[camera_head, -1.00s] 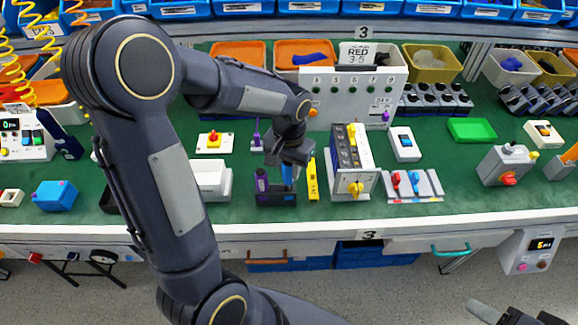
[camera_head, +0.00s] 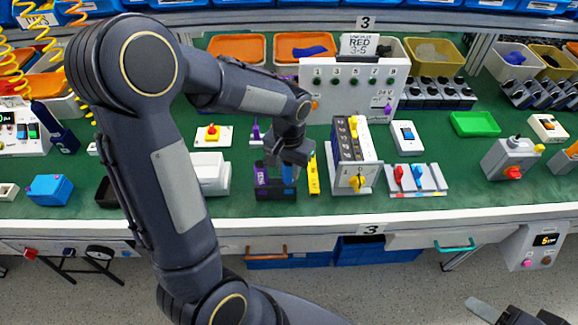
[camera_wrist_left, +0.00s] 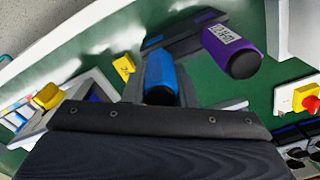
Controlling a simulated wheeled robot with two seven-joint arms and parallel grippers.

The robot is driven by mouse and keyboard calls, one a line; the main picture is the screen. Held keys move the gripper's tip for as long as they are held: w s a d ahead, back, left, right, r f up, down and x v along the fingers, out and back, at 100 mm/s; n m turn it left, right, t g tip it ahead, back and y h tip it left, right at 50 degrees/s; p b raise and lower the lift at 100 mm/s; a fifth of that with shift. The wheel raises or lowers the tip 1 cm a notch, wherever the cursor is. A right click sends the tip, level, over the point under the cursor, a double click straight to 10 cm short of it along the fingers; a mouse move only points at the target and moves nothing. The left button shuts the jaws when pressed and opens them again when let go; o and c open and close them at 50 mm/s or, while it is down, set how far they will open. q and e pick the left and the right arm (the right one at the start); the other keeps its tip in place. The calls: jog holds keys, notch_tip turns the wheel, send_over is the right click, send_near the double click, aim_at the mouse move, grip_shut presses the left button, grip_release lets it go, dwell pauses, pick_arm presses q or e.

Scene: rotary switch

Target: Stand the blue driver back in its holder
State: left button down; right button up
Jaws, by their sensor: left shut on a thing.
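My left gripper (camera_head: 288,160) is shut on the blue driver (camera_head: 288,173), which it holds roughly upright over the right part of the dark holder (camera_head: 275,194). The gripper hides the driver's top. I cannot tell how far its lower end is in the holder. The purple driver (camera_head: 261,176) stands in the holder's left part. The left wrist view shows the blue driver (camera_wrist_left: 160,72), the purple driver (camera_wrist_left: 228,48) with a white label, and the dark holder (camera_wrist_left: 183,44). My right gripper (camera_head: 508,312) shows only partly at the bottom right edge.
A yellow block (camera_head: 313,176) stands close to the holder's right. Beyond it is a box with a yellow knob (camera_head: 357,183). A white box (camera_head: 208,172) is to the left, partly behind my arm. The bench's front edge (camera_head: 300,221) lies just before the holder.

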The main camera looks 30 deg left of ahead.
pick_arm(q)
jog(key=shift+f, duration=0.25)
jog(key=c, duration=1.1)
grip_release()
jog(key=shift+r, duration=0.1)
notch_tip(320, 180, up, 8)
jog(key=shift+f, duration=0.1)
jog(key=s+d+r+t+h, duration=0.1)
jog(key=s+d+t+h, duration=0.1)
jog(key=s, duration=0.6)
jog(key=s+d+r+n+t+h, duration=0.1)
jog(key=s+d+r+t, duration=0.1)
jog(key=s, duration=0.7)
jog(key=shift+s+r+t+h, duration=0.15)
jog(key=shift+t+h, duration=0.25)
jog(key=shift+t, duration=0.4)
